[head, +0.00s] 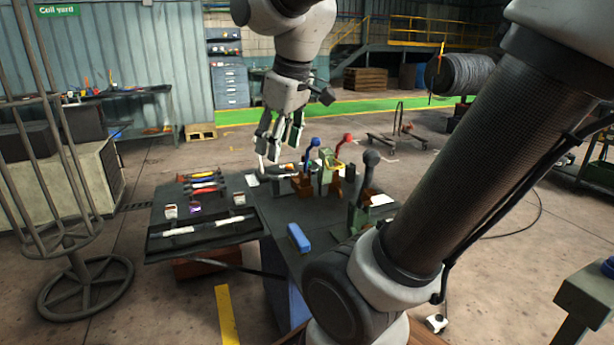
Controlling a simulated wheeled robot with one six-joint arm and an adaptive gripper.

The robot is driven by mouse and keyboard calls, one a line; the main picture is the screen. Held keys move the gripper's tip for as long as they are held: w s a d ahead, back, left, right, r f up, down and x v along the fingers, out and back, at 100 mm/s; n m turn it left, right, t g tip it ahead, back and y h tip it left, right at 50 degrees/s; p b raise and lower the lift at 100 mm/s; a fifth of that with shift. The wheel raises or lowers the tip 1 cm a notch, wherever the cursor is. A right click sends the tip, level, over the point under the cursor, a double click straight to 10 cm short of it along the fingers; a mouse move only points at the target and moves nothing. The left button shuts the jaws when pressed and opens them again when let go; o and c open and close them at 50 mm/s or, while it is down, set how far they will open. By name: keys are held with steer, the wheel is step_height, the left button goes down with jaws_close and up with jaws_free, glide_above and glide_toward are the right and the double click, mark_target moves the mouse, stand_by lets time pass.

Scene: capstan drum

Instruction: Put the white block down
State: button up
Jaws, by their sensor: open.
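My gripper (279,148) hangs over the back of the dark worktable (285,222), fingers pointing down and spread open. No white block shows clearly between its fingers. A small flat white piece (252,180) lies on the table just below and left of the fingers. A thin pale stick (263,168) stands close under the left finger; I cannot tell whether they touch. Another flat white piece (381,199) lies at the table's right side, partly hidden by a green fixture. I cannot tell which of these, if any, is the white block.
A blue block (298,238) lies in front. A black tray (200,233) and several coloured tools are at left.

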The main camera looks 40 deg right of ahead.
steer(key=s+f+m, duration=0.4)
steer(key=s+f, duration=0.1)
steer(key=s, duration=0.3)
steer(key=shift+d+f+t, duration=0.25)
steer(key=shift+d+t, duration=0.05)
steer(key=shift+d, duration=0.05)
